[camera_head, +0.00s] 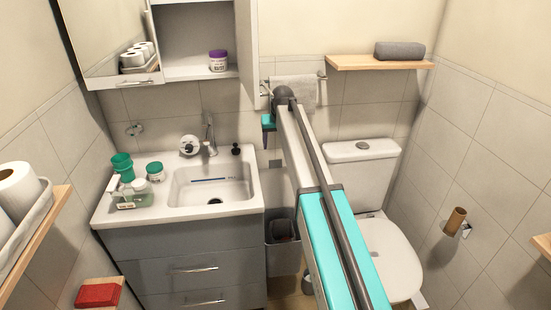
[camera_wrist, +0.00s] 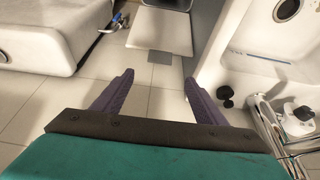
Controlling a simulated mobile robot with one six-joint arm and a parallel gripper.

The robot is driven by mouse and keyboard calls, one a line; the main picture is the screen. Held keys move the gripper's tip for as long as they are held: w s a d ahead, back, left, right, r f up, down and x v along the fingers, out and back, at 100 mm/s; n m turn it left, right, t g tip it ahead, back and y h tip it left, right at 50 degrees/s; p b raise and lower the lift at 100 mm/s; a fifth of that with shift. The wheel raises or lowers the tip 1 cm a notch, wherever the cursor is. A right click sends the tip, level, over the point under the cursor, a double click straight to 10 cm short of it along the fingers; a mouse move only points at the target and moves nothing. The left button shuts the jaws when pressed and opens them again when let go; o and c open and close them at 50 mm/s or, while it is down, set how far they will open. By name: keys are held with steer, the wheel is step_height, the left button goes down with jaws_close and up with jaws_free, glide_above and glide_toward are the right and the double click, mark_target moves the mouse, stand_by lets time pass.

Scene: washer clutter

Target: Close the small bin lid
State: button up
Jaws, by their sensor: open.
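The small grey bin (camera_head: 283,260) stands on the floor between the vanity and the toilet in the head view. Its top shows a dark opening, and its lid is hard to make out. In the wrist view a pale square panel (camera_wrist: 160,32) lies at the top centre, beyond my fingers. It looks like part of the bin, but I cannot tell which part. My gripper (camera_wrist: 159,77) is open, with two purple fingers apart and nothing between them. In the head view it is mostly hidden behind my arm, above the bin near the wall.
The toilet (camera_head: 385,250) stands right of the bin and the vanity (camera_head: 190,265) left of it. The sink tap (camera_head: 209,135), a cup (camera_head: 122,165) and jars stand on the counter. A towel (camera_head: 294,92) hangs behind my arm. A wooden shelf (camera_head: 375,63) is above the toilet.

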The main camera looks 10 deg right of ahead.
mark_target(275, 161)
steer(key=p+x, duration=0.1)
steer(key=x, duration=1)
steer(key=shift+w+f+p, duration=0.15)
steer(key=shift+f+p, duration=0.05)
steer(key=shift+p, duration=0.1)
steer(key=c, duration=1.5)
steer(key=shift+a, duration=0.1)
